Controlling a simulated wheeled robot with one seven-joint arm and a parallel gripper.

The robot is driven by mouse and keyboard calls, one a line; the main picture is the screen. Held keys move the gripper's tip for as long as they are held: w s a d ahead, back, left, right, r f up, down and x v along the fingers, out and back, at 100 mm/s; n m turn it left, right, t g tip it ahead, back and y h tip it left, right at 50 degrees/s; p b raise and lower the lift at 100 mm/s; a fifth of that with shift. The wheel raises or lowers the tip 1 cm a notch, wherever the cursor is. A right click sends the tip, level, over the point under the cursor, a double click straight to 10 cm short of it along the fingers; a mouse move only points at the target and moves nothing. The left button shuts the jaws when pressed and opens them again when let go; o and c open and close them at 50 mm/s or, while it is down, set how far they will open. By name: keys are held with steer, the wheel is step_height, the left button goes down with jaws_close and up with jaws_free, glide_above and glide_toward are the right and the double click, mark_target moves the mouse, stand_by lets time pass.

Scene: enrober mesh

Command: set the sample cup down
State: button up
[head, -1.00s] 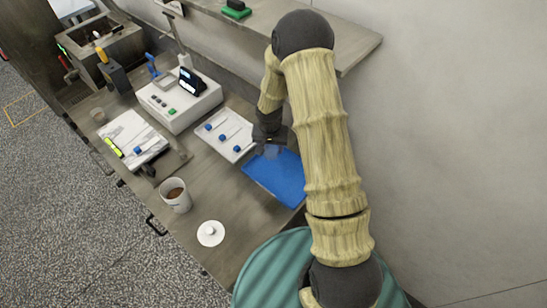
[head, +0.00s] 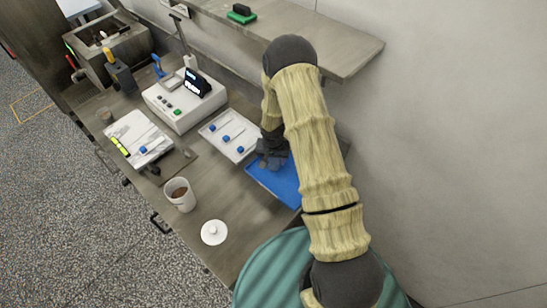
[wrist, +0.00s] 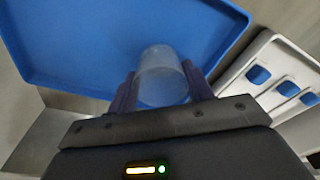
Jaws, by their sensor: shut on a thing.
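The sample cup (wrist: 160,80) is a small clear, see-through cup. In the wrist view it sits between the two dark fingers of my gripper (wrist: 158,92), which is shut on it. Behind the cup is the blue tray (wrist: 75,45), empty where it shows. In the head view my gripper (head: 270,160) is over the back left part of the blue tray (head: 277,183). The cup is not clearly visible there, and I cannot tell whether it touches the tray.
A white tray (head: 208,132) with several blue-ended tools lies just left of the blue tray. A white tub (head: 180,197) with brown contents and a white lid (head: 214,232) stand near the front edge. A shelf (head: 325,45) overhangs the back.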

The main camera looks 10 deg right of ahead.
steer(key=shift+f, duration=0.15)
steer(key=o, duration=1)
steer(key=r+b, duration=0.1)
steer(key=r, duration=0.3)
steer(key=s+r+b, duration=0.1)
steer(key=r, duration=0.7)
steer(key=shift+s+a+r+b, duration=0.2)
steer(key=shift+a+b, duration=0.05)
steer(key=shift+b, duration=0.15)
